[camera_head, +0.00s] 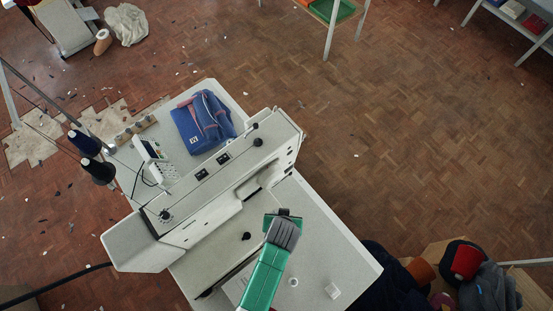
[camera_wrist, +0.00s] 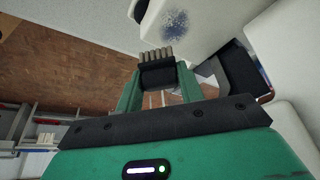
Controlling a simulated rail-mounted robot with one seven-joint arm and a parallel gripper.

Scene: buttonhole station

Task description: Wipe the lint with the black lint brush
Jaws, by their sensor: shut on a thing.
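My green gripper (camera_head: 283,232) is above the pale sewing table, beside the front of the buttonhole machine. In the wrist view my gripper (camera_wrist: 159,85) is shut on the black lint brush (camera_wrist: 157,75), with one finger on each side of its block. The brush's grey-brown bristles point away from the gripper. A bluish speckled patch of lint (camera_wrist: 174,24) lies on a pale machine surface just beyond the bristle tips; a gap seems to show between them, but contact is hard to judge. In the head view a dark bit of the brush (camera_head: 290,212) shows at the gripper's end, and I cannot make out the lint.
The long white machine (camera_head: 225,182) crosses the table (camera_head: 345,262) close to my gripper. Behind it are a folded blue garment (camera_head: 203,122), a keypad unit (camera_head: 154,160) and dark thread cones (camera_head: 98,170). A small white block (camera_head: 332,291) lies near the table's right edge.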

